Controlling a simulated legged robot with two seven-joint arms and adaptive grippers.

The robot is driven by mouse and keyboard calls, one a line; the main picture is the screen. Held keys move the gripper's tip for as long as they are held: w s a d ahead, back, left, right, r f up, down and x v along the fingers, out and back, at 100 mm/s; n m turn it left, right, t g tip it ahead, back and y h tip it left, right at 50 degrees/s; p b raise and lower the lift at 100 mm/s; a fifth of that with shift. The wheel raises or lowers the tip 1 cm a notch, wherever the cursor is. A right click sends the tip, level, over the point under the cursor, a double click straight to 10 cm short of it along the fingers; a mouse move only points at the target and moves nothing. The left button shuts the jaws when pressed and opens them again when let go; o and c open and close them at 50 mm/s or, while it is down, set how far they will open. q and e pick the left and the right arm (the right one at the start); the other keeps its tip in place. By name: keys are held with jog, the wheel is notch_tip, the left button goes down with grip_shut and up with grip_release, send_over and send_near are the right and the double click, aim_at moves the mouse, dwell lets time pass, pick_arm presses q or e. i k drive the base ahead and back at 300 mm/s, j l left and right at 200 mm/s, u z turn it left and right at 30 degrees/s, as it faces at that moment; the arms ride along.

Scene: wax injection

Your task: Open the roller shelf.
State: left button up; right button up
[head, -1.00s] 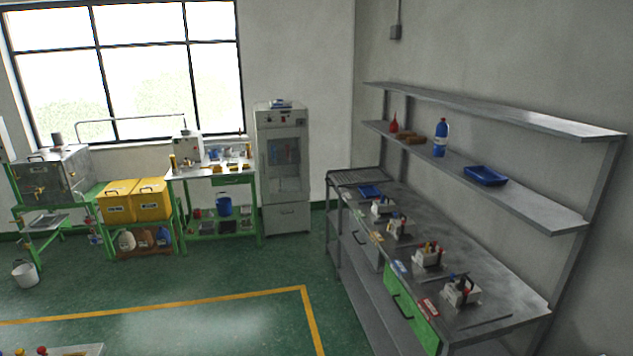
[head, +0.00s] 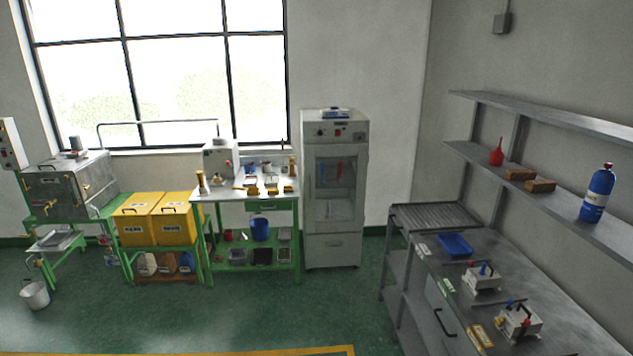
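A grey ribbed shelf (head: 436,216), which looks like the roller shelf, sits at the far end of the metal workbench (head: 560,288) on the right. Its slats or rollers run side by side across a flat frame. I cannot tell from here whether it is folded in or opened out. Neither of my grippers is in view.
A white cabinet (head: 335,190) stands at the back wall, left of the bench. A green table (head: 247,186) and yellow bins (head: 157,221) are further left. Green floor (head: 250,315) lies clear ahead.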

aim_at(413, 216)
jog(key=i+z, duration=0.15)
jog(key=i, duration=0.95)
jog(key=i+j+z, duration=0.15)
jog(key=i, duration=0.95)
